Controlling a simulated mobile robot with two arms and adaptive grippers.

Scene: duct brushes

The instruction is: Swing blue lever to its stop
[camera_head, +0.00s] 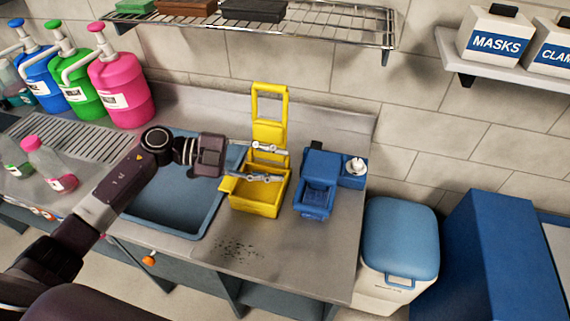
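A blue device (315,198) stands on the steel counter, right of the yellow one. It has an upright blue part (322,163) at the back that may be the lever; I cannot tell its exact position. A blue box (353,178) with a white knob (356,165) adjoins it on the right. My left gripper (270,163) comes in from the left with its two fingers apart, empty, over the yellow container (256,200), short of the blue device. It hides part of the yellow container. My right gripper is not in view.
A tall yellow frame (270,95) rises behind the yellow container. A blue-grey sink (170,212) lies left. Pump bottles, including a pink one (122,92), stand back left. A wire shelf (320,24) hangs above. The counter front (290,252) is clear apart from dark specks (238,250).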

